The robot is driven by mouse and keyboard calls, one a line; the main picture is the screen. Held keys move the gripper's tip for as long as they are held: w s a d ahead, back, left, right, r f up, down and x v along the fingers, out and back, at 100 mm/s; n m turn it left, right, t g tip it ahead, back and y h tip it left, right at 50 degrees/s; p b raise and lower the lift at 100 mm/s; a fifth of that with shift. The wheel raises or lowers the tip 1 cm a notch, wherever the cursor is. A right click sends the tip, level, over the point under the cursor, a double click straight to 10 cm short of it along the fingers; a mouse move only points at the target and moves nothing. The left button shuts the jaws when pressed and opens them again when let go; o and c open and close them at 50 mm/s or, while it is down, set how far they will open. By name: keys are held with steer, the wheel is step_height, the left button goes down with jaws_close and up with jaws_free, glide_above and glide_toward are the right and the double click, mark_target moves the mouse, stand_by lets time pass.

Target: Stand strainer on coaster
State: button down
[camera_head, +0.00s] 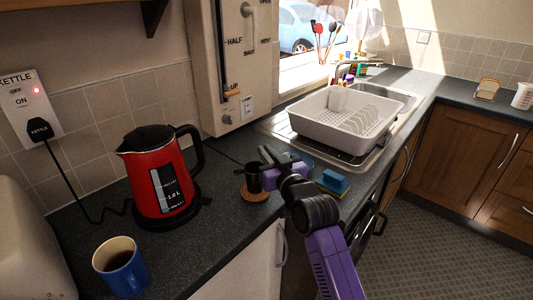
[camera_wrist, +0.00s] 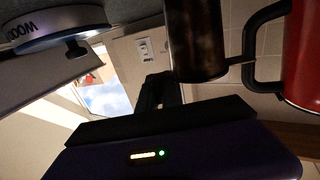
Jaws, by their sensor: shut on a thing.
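The strainer (camera_head: 254,179) is a small dark cup with a short side tab, in the middle of the head view. It looks upright, over the round brown coaster (camera_head: 250,197) on the dark counter. I cannot tell whether its base touches the coaster. My gripper (camera_head: 268,164) is shut on the strainer from the right, at its upper part. In the wrist view, which looks upside down, the strainer (camera_wrist: 195,40) is a dark brown cylinder at the top, beside the dark gripper finger. The coaster is not clearly visible there.
A red kettle (camera_head: 160,178) stands left of the strainer, and a blue mug (camera_head: 121,268) at the front left. A white dish rack (camera_head: 322,132) stands behind, by the sink. Counter between kettle and coaster is clear.

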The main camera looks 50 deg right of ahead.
steer(key=shift+f, duration=0.1)
steer(key=c, duration=2)
jaws_free()
steer(key=shift+f, duration=0.1)
steer(key=o, duration=0.5)
steer(key=shift+c, duration=0.2)
